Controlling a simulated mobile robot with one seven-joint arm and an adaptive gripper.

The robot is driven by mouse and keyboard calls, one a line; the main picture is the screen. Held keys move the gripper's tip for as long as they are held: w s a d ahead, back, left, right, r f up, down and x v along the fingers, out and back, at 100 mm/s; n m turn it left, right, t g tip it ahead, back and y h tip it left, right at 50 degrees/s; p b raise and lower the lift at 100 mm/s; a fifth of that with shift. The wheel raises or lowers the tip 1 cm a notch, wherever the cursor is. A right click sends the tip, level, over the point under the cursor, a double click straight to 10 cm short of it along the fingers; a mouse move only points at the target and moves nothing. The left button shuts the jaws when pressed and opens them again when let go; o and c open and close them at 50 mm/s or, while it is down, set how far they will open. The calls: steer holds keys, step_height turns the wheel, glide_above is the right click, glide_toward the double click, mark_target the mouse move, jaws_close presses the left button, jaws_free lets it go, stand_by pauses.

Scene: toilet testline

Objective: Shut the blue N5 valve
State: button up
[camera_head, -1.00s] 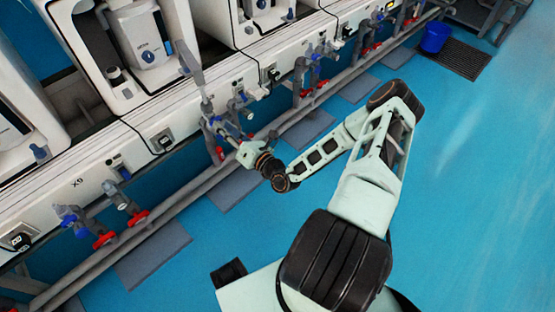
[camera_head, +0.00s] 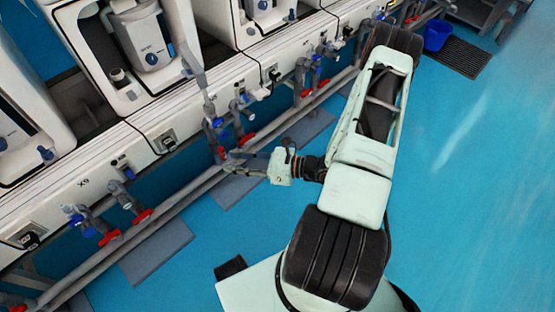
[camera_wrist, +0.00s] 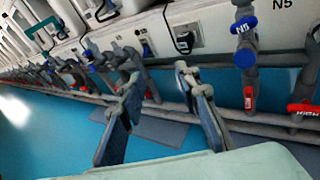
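The blue N5 valve (camera_wrist: 244,57) is on a grey upright pipe right of centre in the wrist view, with a blue tag marked N5 just above. A blue part at the same pipe (camera_head: 217,122) shows in the head view, up and left of my gripper. Whether the valve is open or shut is not clear. My gripper (camera_wrist: 158,80) is open and empty, its two fingers spread in the wrist view, with the valve to their right and apart from them. In the head view my gripper (camera_head: 238,160) points left, near the low pipe rail.
A red handle (camera_wrist: 249,97) sits below the N5 valve, and another red handle (camera_wrist: 305,110) is at the right edge. A black socket (camera_wrist: 188,35) is on the white panel left of the valve. Grey horizontal pipes run along the wall. The blue floor (camera_head: 450,200) is clear on the right.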

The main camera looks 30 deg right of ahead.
steer(key=s+d+r+n+g+h+p, duration=0.2)
steer(key=s+d+r+n+g+h, duration=0.1)
steer(key=s+d+r+n+g, duration=0.4)
steer(key=shift+s+d+r+n+g, duration=0.3)
steer(key=shift+s+d+n+g, duration=1.05)
steer(key=shift+n, duration=2.55)
steer(key=shift+s+a+g, duration=0.45)
steer(key=shift+a, duration=0.05)
